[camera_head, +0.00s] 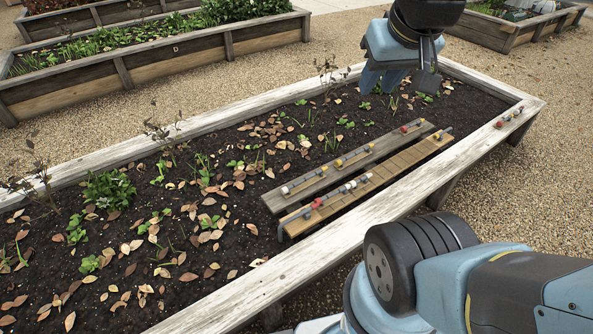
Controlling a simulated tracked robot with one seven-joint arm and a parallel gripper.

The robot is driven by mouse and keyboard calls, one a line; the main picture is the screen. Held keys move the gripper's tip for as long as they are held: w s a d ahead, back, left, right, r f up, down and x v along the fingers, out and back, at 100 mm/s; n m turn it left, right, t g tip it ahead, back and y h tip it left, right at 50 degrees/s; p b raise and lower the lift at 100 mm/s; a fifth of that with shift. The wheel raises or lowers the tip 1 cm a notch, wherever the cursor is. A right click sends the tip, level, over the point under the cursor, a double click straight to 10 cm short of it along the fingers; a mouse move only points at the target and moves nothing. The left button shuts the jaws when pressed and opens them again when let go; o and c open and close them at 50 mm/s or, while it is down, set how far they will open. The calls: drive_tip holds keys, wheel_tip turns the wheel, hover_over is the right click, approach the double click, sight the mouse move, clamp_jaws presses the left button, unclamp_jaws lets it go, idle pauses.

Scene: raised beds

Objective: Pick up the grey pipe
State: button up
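Two narrow wooden boards lie side by side on the soil of the raised bed, a greyer back board (330,172) and a browner front board (400,166). Small fittings in red, yellow, white and grey rest along both boards. Grey pieces show among a cluster on the front board (352,186), but they are too small to tell which one is the grey pipe. My gripper (402,84) hangs above the far right part of the bed, beyond the boards and apart from them.
The bed's pale wooden rim (392,205) runs along the near side. More small red and grey fittings (508,117) sit on its right end. Leaves and small plants cover the soil on the left. Other planters (150,65) stand behind, with open gravel between.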

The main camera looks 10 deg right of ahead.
drive_tip(key=m+y, duration=0.3)
drive_tip(key=m, duration=1)
hover_over(305, 179)
drive_tip(key=s+d, duration=0.3)
drive_tip(key=s, duration=0.4)
wheel_tip(305, 179, down, 60)
drive_tip(key=shift+t, duration=0.3)
drive_tip(key=x, duration=0.8)
drive_tip(key=shift+w+f, duration=0.2)
drive_tip(key=shift+f, duration=0.15)
drive_tip(key=shift+x, duration=2.6)
drive_tip(key=shift+d+f, duration=0.1)
drive_tip(key=shift+d, duration=0.1)
